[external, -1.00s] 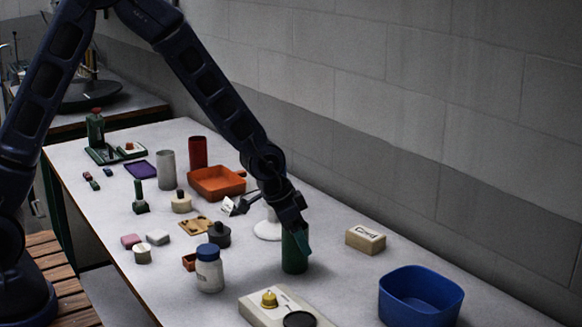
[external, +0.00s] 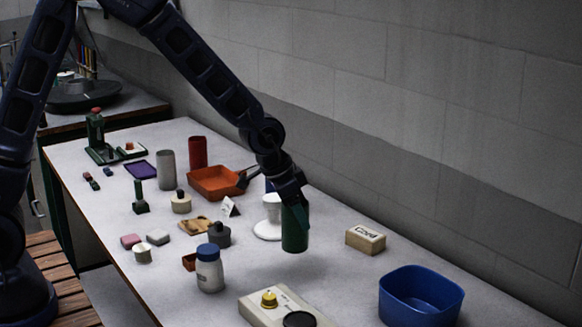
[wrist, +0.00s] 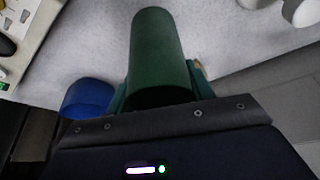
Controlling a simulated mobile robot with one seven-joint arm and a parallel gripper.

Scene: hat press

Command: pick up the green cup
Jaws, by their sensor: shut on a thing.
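The green cup (external: 295,230) is a tall plain cylinder, held upright a little above the table (external: 250,265) in the external view. My gripper (external: 294,205) is shut on it near its top, coming down from above. In the wrist view the green cup (wrist: 160,50) runs up the middle of the picture, between my teal fingers (wrist: 160,88). Its upper rim is partly hidden by my gripper.
A blue bin (external: 420,297) stands front right, and a tan block (external: 366,239) lies right of the cup. A white stand (external: 270,220) is close behind-left. A scale-like device (external: 285,308) and a blue-lidded jar (external: 209,268) are nearer the front.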

